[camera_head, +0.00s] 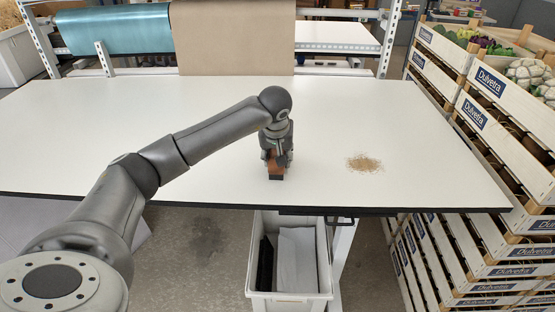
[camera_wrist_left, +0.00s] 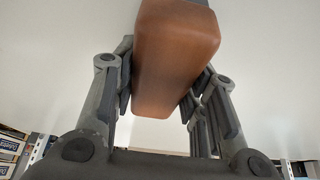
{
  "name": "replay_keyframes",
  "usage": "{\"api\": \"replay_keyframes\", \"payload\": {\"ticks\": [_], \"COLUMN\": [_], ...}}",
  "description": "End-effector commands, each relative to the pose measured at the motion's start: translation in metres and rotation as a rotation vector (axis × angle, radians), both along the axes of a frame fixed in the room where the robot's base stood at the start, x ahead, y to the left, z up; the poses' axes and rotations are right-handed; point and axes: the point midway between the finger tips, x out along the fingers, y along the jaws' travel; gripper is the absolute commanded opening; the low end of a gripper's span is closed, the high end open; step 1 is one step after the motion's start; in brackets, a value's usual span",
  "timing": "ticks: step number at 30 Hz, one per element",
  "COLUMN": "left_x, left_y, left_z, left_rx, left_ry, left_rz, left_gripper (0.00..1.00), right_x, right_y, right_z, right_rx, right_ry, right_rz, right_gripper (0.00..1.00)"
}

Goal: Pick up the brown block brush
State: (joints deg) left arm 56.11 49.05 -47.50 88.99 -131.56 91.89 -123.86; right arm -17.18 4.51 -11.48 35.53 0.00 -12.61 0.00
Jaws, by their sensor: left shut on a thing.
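The brown block brush (camera_head: 276,168) is near the front of the white table, with its dark bristles facing down. My left gripper (camera_head: 277,157) reaches down over it from above and is shut on its brown block. I cannot tell whether the bristles touch the tabletop. My right gripper is not in view.
A small pile of brown shavings (camera_head: 364,163) lies on the white table (camera_head: 200,110) to the right of the brush. A white bin (camera_head: 290,293) stands below the front edge. Stacked wooden crates (camera_head: 480,110) stand at the right. Paper rolls (camera_head: 232,35) hang at the back.

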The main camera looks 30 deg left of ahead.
Motion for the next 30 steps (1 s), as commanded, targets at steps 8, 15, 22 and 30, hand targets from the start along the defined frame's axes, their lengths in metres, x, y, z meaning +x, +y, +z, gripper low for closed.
{"api": "replay_keyframes", "payload": {"ticks": [8,15,22,30], "left_x": [0.000,0.001,-0.009,-0.059], "left_y": [0.000,0.000,-0.011,-0.054], "left_z": [0.001,0.011,0.054,0.106], "left_rx": [0.000,0.000,0.002,0.003], "left_ry": [0.000,-0.004,-0.010,-0.005], "left_rz": [0.000,-0.001,-0.006,-0.007], "left_gripper": [0.13,0.13,0.13,0.13], "right_x": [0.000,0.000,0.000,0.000], "right_y": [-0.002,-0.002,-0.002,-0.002], "right_z": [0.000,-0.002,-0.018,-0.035], "right_rx": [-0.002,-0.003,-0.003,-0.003], "right_ry": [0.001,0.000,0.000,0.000], "right_rz": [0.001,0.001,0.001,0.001], "right_gripper": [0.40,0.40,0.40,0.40]}}
